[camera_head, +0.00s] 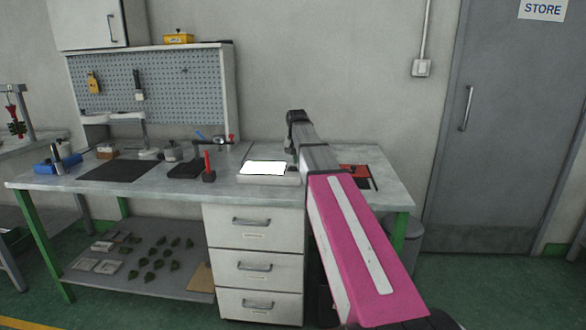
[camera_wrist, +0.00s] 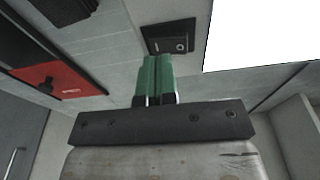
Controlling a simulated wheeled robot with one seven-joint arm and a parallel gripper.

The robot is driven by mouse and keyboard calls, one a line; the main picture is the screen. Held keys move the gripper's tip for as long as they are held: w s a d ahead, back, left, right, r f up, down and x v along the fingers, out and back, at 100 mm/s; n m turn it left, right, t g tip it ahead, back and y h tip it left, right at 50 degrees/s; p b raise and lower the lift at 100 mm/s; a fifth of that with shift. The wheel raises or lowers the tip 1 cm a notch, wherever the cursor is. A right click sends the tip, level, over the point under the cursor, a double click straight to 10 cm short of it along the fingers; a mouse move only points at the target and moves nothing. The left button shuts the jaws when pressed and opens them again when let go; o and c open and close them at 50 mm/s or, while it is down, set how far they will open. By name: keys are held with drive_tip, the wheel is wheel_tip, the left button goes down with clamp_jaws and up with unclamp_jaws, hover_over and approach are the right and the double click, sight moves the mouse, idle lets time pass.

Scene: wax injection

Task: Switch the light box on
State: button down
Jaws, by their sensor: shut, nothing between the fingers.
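The light box shows a bright white, glowing panel (camera_head: 263,168) on the workbench in the head view. In the wrist view the same white panel (camera_wrist: 265,35) fills the upper right. A dark switch plate (camera_wrist: 168,36) with a small round mark sits on the pale housing to the left of the panel. My gripper (camera_wrist: 154,62) has green fingers shut together with nothing between them. The fingertips overlap the lower edge of the switch plate in the wrist view; whether they touch it I cannot tell. My arm hides the gripper in the head view.
A red and black item (camera_head: 356,172) lies on the bench right of my arm. A red-handled tool (camera_head: 208,168) and a dark mat (camera_head: 119,171) lie to the left. Drawers (camera_head: 254,264) stand below the bench. A grey door (camera_head: 510,130) is at the right.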

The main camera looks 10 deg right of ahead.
sight(297, 168)
drive_tip(key=shift+r, duration=2.6)
